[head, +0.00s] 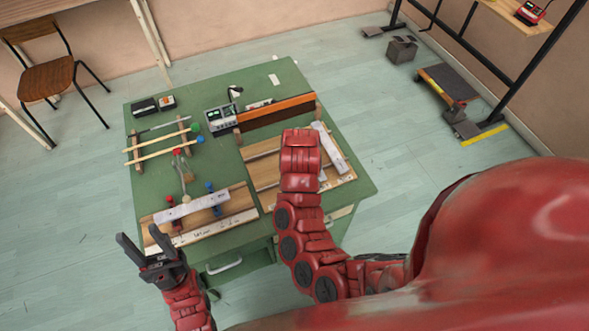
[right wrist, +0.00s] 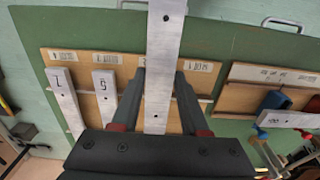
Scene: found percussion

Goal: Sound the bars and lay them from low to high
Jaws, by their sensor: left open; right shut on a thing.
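In the right wrist view my right gripper (right wrist: 160,76) is shut on a long pale metal bar (right wrist: 165,38) with a hole near each end. In the head view my own arm hides that gripper. Two shorter marked bars (right wrist: 65,103) and (right wrist: 104,97) lie side by side on a wooden rack board (right wrist: 122,70) with paper labels. Bars (head: 331,148) also show on this board in the head view. Another bar (head: 191,206) lies across the left wooden stand (head: 236,203), near blue and red parts. My left gripper (head: 148,252) is open and empty at the table's front left.
The green table (head: 275,78) also holds a grey meter (head: 220,119), a long brown-orange strip (head: 275,111), wooden rails (head: 160,146) and small black boxes (head: 145,107). Mallet-like sticks with red and green heads lie at left. A chair (head: 47,80) stands back left.

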